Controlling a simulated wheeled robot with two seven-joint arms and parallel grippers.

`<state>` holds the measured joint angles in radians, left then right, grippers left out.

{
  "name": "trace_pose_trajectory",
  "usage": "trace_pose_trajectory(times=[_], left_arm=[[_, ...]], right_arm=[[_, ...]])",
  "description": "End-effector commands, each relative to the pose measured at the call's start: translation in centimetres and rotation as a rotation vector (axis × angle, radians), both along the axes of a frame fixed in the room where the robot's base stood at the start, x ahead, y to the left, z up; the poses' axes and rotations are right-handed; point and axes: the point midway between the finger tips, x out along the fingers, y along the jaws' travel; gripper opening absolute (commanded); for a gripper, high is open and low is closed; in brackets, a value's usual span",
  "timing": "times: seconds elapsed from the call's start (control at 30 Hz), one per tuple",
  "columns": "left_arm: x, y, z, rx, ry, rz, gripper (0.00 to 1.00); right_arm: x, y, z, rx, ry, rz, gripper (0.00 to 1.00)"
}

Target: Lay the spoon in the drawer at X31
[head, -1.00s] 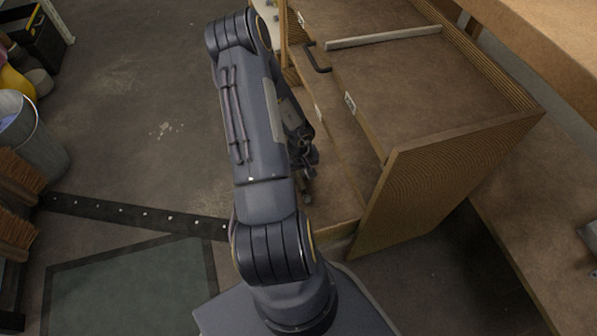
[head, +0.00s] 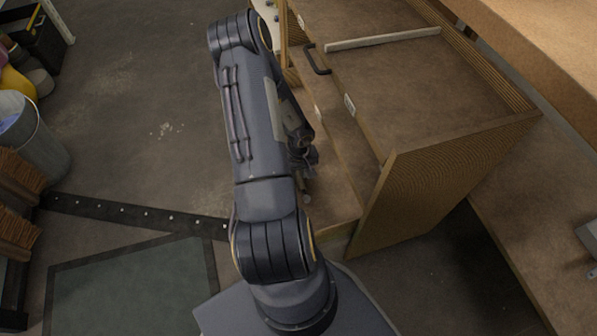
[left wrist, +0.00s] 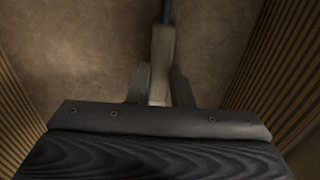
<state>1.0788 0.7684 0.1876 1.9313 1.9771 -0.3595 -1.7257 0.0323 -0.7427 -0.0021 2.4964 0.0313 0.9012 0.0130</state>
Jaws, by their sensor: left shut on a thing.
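My left gripper (head: 305,165) is mostly hidden behind my own arm in the head view. In the left wrist view its two fingers (left wrist: 160,88) are shut on a pale tan handle, which I take to be the spoon (left wrist: 162,50). A dark, thinner part runs on from the handle past the top edge, so the spoon's far end is out of view. Below it is a brown floor (left wrist: 85,50) between ribbed wooden walls. In the head view the gripper hangs over an open wooden drawer (head: 338,195). I cannot read its label. My right gripper is not in view.
A bench (head: 545,190) stands farther right. A bucket (head: 35,140) and brushes (head: 18,175) stand at the left.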

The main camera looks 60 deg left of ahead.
Motion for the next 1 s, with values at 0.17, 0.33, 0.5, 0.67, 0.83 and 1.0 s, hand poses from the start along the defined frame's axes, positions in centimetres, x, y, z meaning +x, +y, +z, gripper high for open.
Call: trace_pose_trajectory(times=[0.17, 0.33, 0.5, 0.67, 0.83, 1.0], left_arm=[[0.01, 0.00, 0.07, 0.000, 0.000, 0.000, 0.00], [0.00, -0.01, 0.08, 0.000, 0.000, 0.000, 0.00], [-0.01, -0.03, 0.09, -0.001, 0.000, -0.001, 0.00], [-0.01, -0.02, 0.06, 0.000, 0.000, -0.001, 0.00], [-0.01, -0.02, 0.05, 0.000, 0.000, -0.001, 0.22], [-0.01, -0.02, 0.06, 0.000, 0.000, -0.001, 0.44]], right_arm=[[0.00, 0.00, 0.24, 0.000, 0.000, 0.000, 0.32], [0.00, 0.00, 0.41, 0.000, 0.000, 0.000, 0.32], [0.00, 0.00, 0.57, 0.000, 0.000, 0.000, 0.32], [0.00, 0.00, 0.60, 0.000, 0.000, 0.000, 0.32], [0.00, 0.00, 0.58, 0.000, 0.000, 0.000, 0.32], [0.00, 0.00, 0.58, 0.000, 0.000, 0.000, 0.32]])
